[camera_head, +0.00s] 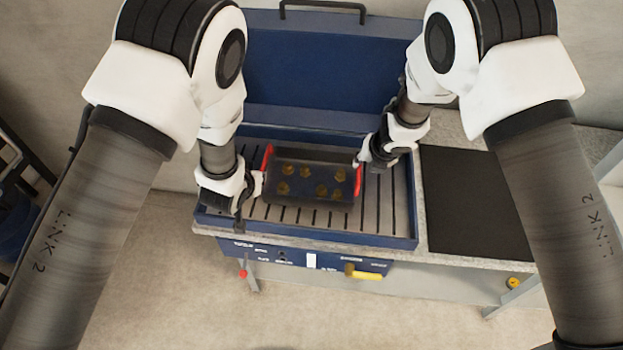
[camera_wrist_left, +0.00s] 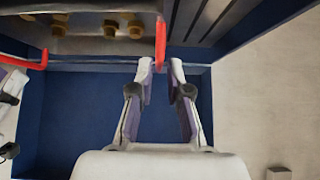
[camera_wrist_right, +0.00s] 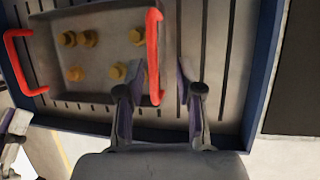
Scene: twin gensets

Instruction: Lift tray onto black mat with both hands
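The dark tray (camera_head: 311,203) with red handles at both ends sits on the slatted grate of a blue grill. It holds several small brass-coloured pieces (camera_head: 305,172). My left gripper (camera_head: 252,189) is at the left handle; in the left wrist view that handle (camera_wrist_left: 160,42) lies between the fingertips (camera_wrist_left: 160,66), which stand apart. My right gripper (camera_head: 361,163) is at the right handle; in the right wrist view the handle (camera_wrist_right: 154,60) lies between the open fingers (camera_wrist_right: 161,68), nearer the left one. The black mat (camera_head: 472,205) lies bare to the right of the grill.
The grill's blue lid (camera_head: 315,65) stands raised behind the tray. The blue rim (camera_head: 415,205) of the grill stands between the tray and the mat. A yellow handle (camera_head: 363,272) sticks out on the front panel. Grey counter surrounds the mat.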

